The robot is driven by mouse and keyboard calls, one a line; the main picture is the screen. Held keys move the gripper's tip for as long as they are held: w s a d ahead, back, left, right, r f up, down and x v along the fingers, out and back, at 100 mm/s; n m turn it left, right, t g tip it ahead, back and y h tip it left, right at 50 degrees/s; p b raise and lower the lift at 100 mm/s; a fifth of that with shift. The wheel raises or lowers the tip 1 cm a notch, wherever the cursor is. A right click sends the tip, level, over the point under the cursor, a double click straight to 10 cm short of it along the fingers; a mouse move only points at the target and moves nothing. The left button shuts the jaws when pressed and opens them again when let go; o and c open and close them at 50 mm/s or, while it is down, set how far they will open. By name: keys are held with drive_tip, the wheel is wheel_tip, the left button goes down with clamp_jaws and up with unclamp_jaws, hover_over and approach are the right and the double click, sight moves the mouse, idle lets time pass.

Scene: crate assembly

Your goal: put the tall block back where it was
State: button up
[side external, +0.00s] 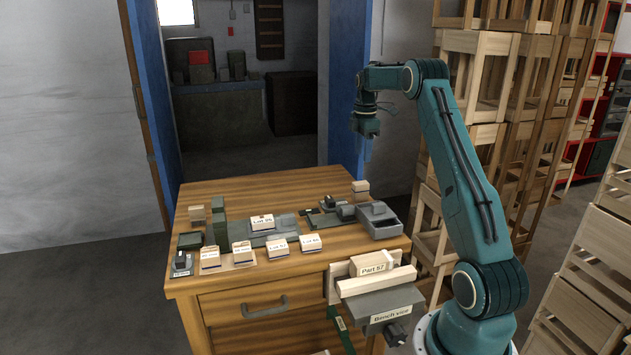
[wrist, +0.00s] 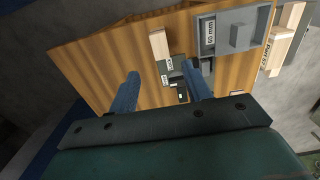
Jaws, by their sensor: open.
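My gripper (side external: 367,140) is high above the back right of the bench, pointing down, with nothing in it. In the wrist view its two blue fingers (wrist: 161,84) are spread wide apart. A pale wooden block (side external: 360,190) stands upright at the back right corner of the bench, below the gripper. A pale wooden block, seemingly the same one, shows just beyond the fingers in the wrist view (wrist: 160,44). Which one is the tall block I cannot tell.
A grey tray (side external: 384,231) labelled 60 mm in the wrist view (wrist: 209,36) sits at the right edge. A bench vise (side external: 385,305) with a pale part marked Part 67 (side external: 374,266) is on the front. Several labelled lot blocks line the front; the middle back is clear.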

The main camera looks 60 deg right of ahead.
drive_tip(key=a+r+m+t, duration=0.1)
drive_tip(key=a+r, duration=0.4)
drive_tip(key=a, duration=0.4)
drive_tip(key=s+a+r+m+t+h, duration=0.15)
drive_tip(key=a+r, duration=0.25)
drive_tip(key=a, duration=0.5)
drive_tip(key=a+r+m, duration=0.2)
drive_tip(key=a+r, duration=0.3)
drive_tip(key=a, duration=0.4)
drive_tip(key=s+a+f+m+t, duration=0.1)
drive_tip(key=s+a+f+m, duration=0.1)
drive_tip(key=s+a, duration=0.7)
drive_tip(key=s+a+f+m+t+y, duration=0.1)
drive_tip(key=s+a+f+m+t, duration=0.1)
drive_tip(key=s+a, duration=0.6)
drive_tip(key=shift+s+a+f, duration=0.4)
drive_tip(key=shift+f, duration=0.15)
